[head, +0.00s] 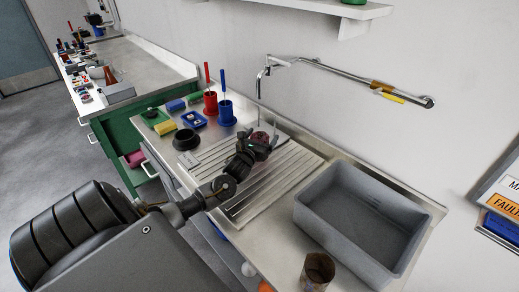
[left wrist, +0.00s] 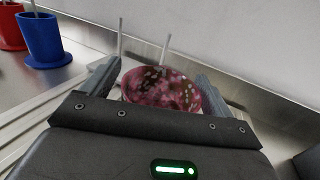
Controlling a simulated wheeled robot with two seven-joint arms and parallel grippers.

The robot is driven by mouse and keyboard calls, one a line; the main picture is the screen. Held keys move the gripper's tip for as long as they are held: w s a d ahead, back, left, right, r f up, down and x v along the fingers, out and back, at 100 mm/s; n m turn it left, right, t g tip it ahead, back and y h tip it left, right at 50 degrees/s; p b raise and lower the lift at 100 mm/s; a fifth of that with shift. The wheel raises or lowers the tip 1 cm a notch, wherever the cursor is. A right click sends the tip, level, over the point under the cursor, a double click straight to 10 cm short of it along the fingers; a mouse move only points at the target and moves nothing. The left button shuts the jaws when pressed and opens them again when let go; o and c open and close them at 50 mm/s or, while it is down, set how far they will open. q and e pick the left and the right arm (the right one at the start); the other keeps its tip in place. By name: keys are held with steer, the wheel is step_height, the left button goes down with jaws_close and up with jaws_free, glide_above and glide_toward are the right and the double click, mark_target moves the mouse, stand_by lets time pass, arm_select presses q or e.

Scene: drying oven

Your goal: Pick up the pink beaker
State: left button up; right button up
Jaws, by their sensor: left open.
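The pink beaker (left wrist: 160,90) stands between the two fingers of my left gripper (left wrist: 158,85) in the left wrist view, with a gap beside the fingers. It looks mottled pink and dark. In the head view the pink beaker (head: 262,137) shows small and partly hidden behind my left gripper (head: 262,145), on the ribbed drainer. My left gripper is open around it. I cannot tell whether either finger touches it. My right gripper is not in view.
A grey basin (head: 360,225) stands right of the drainer (head: 285,175). A brown container (head: 317,270) is at the front edge. Red (head: 210,102) and blue (head: 226,112) holders with sticks stand behind left. A black round dish (head: 186,139) is left. A wall rail (head: 345,75) runs above.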

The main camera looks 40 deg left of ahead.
arm_select(q)
steer(key=shift+c, duration=0.2)
steer(key=c, duration=1.2)
steer(key=shift+r, duration=0.2)
steer(key=shift+r+b, duration=0.3)
steer(key=shift+r, duration=0.45)
steer(key=s+r, duration=0.1)
steer(key=r, duration=0.1)
steer(key=s+d+r, duration=0.1)
steer(key=s+r, duration=0.1)
steer(key=r, duration=0.1)
steer(key=s+d+r, duration=0.1)
steer(key=r, duration=0.1)
steer(key=shift+s+d+r+b, duration=0.15)
steer(key=shift+s+d+b, duration=0.1)
steer(key=shift+b, duration=0.1)
steer(key=s+d+r+b, duration=0.1)
steer(key=s+d+r, duration=0.2)
steer(key=s, duration=0.4)
steer(key=shift+s+d+r, duration=0.4)
steer(key=shift+d, duration=0.15)
